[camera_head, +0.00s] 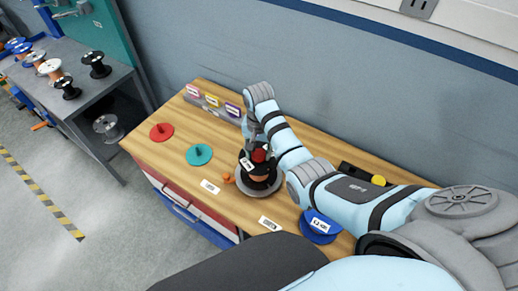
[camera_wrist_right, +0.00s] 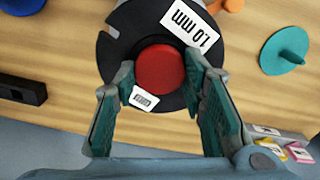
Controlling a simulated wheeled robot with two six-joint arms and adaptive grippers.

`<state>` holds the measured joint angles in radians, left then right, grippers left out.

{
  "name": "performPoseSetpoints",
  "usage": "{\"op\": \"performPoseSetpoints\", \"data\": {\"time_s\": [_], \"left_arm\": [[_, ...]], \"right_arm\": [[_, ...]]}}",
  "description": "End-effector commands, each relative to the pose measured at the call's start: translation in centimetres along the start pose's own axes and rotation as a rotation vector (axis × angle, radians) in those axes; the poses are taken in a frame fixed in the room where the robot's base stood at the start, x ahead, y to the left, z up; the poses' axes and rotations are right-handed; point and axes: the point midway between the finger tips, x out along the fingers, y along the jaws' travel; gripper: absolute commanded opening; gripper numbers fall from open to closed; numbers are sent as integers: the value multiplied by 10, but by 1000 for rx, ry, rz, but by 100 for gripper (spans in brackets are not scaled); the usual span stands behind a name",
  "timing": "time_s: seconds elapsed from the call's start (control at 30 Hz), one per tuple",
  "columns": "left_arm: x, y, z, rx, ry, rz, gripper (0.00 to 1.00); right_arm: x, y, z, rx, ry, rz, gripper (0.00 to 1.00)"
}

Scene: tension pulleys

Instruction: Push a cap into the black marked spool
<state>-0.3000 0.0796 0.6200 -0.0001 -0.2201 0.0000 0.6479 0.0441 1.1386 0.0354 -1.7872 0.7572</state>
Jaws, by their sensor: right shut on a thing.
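The black spool (camera_head: 247,171) stands upright on a round grey base on the wooden table; copper-coloured wire shows on it. In the right wrist view its black flange (camera_wrist_right: 128,22) carries a "1.0 mm" label. A red cap (camera_head: 259,155) is at the middle of the spool's top; it also shows in the right wrist view (camera_wrist_right: 160,72). My right gripper (camera_wrist_right: 158,68) has its fingers on both sides of the cap, shut on it, directly above the spool. How deep the cap sits in the spool's centre is hidden. My left gripper is not in view.
A red disc (camera_head: 161,132) and a teal disc (camera_head: 199,154) lie left of the spool. A small orange part (camera_head: 228,179) is beside it. A rack with coloured labels (camera_head: 213,105) stands behind. Several spools occupy the left bench.

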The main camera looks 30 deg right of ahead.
Motion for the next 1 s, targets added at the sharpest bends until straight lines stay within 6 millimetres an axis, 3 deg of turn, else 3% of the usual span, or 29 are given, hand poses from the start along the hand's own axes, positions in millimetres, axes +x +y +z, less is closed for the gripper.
{"op": "performPoseSetpoints", "data": {"time_s": [1.0], "left_arm": [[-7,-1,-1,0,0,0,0]], "right_arm": [[2,0,1,0,-2,1,21]]}}
